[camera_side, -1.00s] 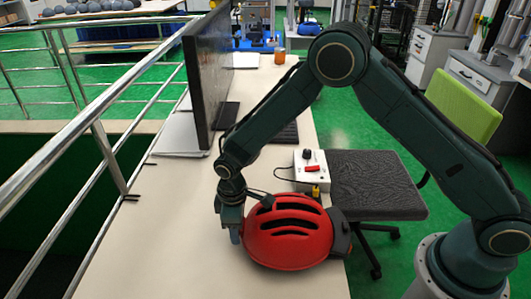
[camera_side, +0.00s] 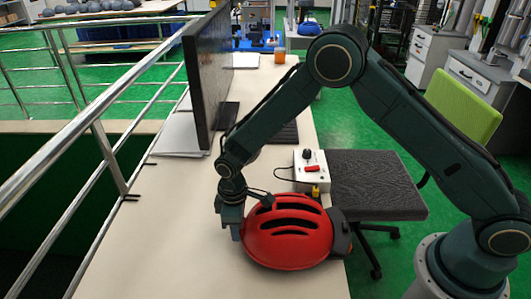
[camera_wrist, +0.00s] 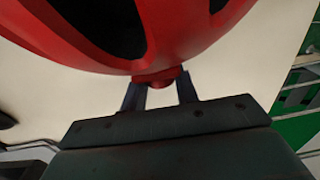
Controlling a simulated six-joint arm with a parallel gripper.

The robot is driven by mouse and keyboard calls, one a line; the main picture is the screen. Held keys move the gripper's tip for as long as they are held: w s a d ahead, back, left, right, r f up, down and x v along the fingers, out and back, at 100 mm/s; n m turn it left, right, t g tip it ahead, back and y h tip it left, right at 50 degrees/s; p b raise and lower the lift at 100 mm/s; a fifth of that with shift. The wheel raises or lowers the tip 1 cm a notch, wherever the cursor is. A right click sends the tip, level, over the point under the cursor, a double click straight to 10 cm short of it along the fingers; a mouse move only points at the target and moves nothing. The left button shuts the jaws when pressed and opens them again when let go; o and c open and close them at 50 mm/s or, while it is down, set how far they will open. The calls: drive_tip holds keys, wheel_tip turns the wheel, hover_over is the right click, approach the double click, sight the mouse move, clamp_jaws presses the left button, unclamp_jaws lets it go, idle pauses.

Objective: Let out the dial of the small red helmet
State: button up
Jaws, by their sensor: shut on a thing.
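The small red helmet (camera_side: 290,243) sits on the near part of the desk, with dark vent slots in its shell. My gripper (camera_side: 236,233) points down at the helmet's left end. In the wrist view the helmet's red shell (camera_wrist: 85,35) fills the top. A small red dial (camera_wrist: 158,77) sticks out from the shell's lower edge, between the two fingers of my gripper (camera_wrist: 161,92). The fingers are shut on the dial. The side view hides the dial behind the gripper and shell.
A white control box (camera_side: 311,168) with a black knob and a red switch stands just behind the helmet. A monitor (camera_side: 206,75) and a keyboard (camera_side: 284,134) are farther back. The desk (camera_side: 180,230) is clear left of the gripper. A metal railing (camera_side: 98,150) runs along its left.

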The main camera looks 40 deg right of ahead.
drive_tip(key=shift+d+g+y, duration=0.1)
drive_tip(key=shift+g+y, duration=0.2)
drive_tip(key=shift+w+d+f+g+y, duration=0.1)
drive_tip(key=shift+g+y, duration=0.5)
drive_tip(key=shift+w+d+g+y, duration=0.1)
drive_tip(key=shift+g+y, duration=0.5)
drive_tip(key=shift+w+d+f+g+y, duration=0.1)
drive_tip(key=shift+w+f+g+y, duration=0.05)
drive_tip(key=shift+g+y, duration=1.55)
drive_tip(key=o, duration=1)
drive_tip(key=shift+r+t+h, duration=0.2)
drive_tip(key=shift+t+h, duration=1)
drive_tip(key=shift+s+a+t+h, duration=0.2)
drive_tip(key=shift+t+h, duration=0.1)
